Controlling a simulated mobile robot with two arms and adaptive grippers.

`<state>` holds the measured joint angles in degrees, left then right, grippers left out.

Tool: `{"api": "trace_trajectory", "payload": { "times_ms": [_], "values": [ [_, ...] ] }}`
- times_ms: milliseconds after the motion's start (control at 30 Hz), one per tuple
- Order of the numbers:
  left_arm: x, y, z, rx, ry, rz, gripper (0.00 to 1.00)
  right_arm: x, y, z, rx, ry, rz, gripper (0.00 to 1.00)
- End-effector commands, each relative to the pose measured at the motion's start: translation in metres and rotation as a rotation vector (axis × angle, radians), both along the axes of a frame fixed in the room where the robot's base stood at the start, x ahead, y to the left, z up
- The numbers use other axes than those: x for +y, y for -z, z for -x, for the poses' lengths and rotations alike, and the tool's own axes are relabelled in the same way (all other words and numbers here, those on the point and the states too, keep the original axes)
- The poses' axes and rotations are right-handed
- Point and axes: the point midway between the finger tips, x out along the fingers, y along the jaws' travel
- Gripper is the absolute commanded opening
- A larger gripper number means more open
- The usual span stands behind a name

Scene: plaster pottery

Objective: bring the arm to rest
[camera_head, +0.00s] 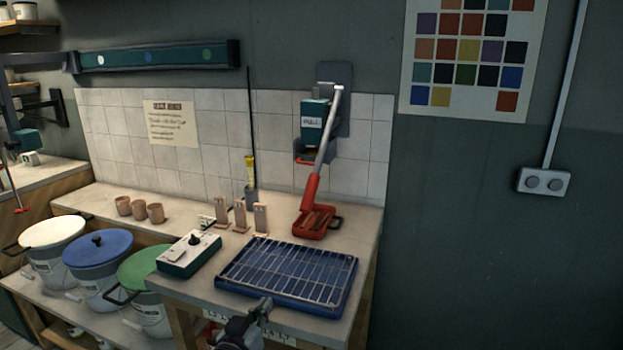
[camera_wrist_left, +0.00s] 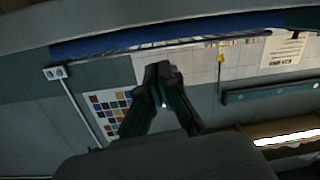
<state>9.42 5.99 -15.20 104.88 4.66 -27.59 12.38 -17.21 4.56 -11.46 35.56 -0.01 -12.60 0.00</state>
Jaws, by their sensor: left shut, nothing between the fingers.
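My left gripper (camera_head: 263,305) shows at the bottom of the head view, at the front edge of the worktop by the blue tray. In the left wrist view its fingers (camera_wrist_left: 160,70) meet at the tips, shut with nothing between them. That view is tilted and roughly upside down, with the tiled wall and colour chart beyond the fingers. Whether the gripper touches the worktop edge cannot be told. My right gripper is in neither view.
A blue tray with a wire rack (camera_head: 288,271) lies just beyond the gripper. A green-and-white control box (camera_head: 189,254) is left of it. A red-handled wall press (camera_head: 312,190) stands behind. Lidded buckets (camera_head: 97,250) stand at the left. The wall side at right is clear.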

Motion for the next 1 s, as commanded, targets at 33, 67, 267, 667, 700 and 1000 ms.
{"api": "trace_trajectory", "payload": {
  "times_ms": [33, 67, 267, 667, 700, 1000],
  "values": [
    [0.008, 0.031, 0.028, 0.108, -0.013, -0.038, 0.0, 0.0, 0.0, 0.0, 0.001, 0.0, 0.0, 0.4],
    [0.013, 0.047, 0.044, 0.17, -0.019, -0.062, 0.0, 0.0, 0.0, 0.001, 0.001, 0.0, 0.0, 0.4],
    [0.045, 0.125, 0.16, 0.556, -0.039, -0.21, 0.0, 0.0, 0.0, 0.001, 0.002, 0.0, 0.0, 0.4],
    [0.08, 0.161, 0.3, 0.953, -0.027, -0.353, 0.0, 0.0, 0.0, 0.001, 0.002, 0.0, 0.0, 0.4],
    [0.083, 0.162, 0.311, 0.983, -0.025, -0.363, 0.0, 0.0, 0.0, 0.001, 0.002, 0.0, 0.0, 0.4],
    [0.092, 0.187, 0.352, 1.124, -0.011, -0.406, 0.0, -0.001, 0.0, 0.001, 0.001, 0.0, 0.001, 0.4]
  ]
}}
